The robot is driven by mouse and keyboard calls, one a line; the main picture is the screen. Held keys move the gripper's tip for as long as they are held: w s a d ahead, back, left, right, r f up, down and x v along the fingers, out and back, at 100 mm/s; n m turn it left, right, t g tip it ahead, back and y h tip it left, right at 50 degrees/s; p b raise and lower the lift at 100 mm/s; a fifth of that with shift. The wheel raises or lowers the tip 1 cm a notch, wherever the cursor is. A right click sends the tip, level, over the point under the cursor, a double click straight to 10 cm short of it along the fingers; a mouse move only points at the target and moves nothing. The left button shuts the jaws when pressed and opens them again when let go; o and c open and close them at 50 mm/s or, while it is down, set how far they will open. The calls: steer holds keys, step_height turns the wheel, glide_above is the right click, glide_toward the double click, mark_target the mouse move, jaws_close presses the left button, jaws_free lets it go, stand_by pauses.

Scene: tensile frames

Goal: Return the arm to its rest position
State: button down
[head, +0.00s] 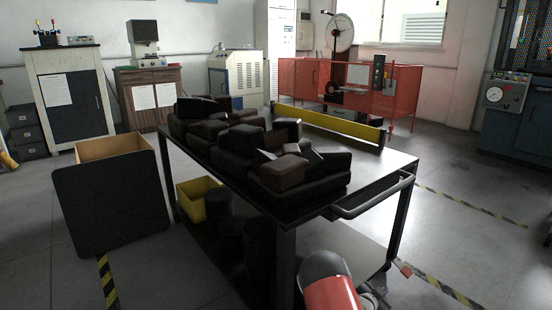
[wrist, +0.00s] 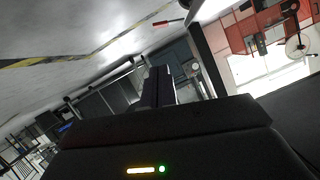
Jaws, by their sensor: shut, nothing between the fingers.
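My gripper (wrist: 158,84) shows in the wrist view as dark fingers close together in the middle, shut with nothing between them. No object touches it in that view. The wrist picture is strongly tilted, with floor at the upper left and a red barrier at the upper right. In the head view my arm's red and dark link shows at the bottom, in front of the cart's near right corner. I cannot make out the fingers clearly there.
A dark cart (head: 384,172) bears a heap of dark blocks (head: 283,172), with a handle (head: 372,199) at its right. A yellow bin (head: 193,203) sits on its lower shelf. A box (head: 108,152) and black panel (head: 112,205) stand left.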

steer(key=s+a+r+n+y, duration=0.25)
steer(key=a+r, duration=0.25)
steer(key=r, duration=0.4)
steer(key=s+a+r+n+g+y, duration=0.1)
steer(key=s+a+r+y, duration=0.35)
steer(key=r, duration=0.45)
steer(key=s+a+r+n+y, duration=0.1)
steer(key=s+a+r+y, duration=0.15)
steer(key=a+r, duration=0.5)
steer(key=s+a+r+n+g, duration=0.1)
steer(key=s+r+n, duration=0.2)
steer(key=s, duration=0.7)
steer(key=s+a+r+n+g, duration=0.1)
steer(key=s+a+r+n, duration=0.2)
steer(key=s, duration=0.8)
steer(key=s+r+n+g, duration=0.15)
steer(key=s+r, duration=0.25)
steer(key=s, duration=0.6)
step_height(320, 180, up, 14)
steer(key=p, duration=1.3)
steer(key=shift+f+n+y+p, duration=0.2)
steer(key=shift+n+y+p, duration=0.1)
steer(key=shift+n+y, duration=0.1)
steer(key=shift+w+d+t, duration=0.1)
steer(key=shift+t, duration=0.15)
